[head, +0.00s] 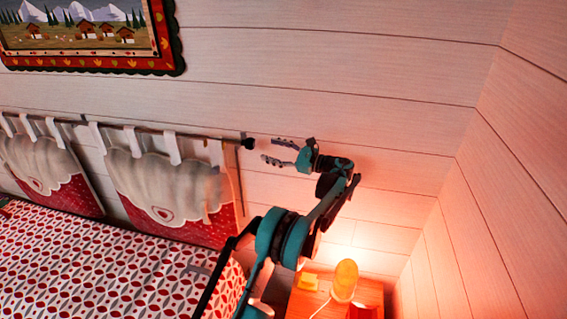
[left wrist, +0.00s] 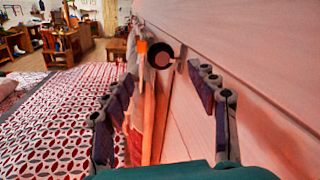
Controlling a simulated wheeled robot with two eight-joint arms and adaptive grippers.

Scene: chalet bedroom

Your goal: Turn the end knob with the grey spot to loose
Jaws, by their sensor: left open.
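The dark end knob (head: 248,144) sits at the right end of the thin rod (head: 225,135) on the plank wall. In the left wrist view it is a black round end (left wrist: 160,54) with a paler middle; I cannot tell whether that is the grey spot. My left gripper (head: 270,150) is open, just right of the knob, its fingers pointing left toward it. In the left wrist view the fingers (left wrist: 162,82) stand wide apart, with the knob ahead between their tips and nothing held. My right gripper is not in view.
White and red headboard cushions (head: 165,180) hang from the rod by fabric loops. A patterned bed (head: 90,260) lies below. A bedside table (head: 310,300) with a glowing lamp (head: 345,275) stands under my left arm. The wall right of the gripper is clear.

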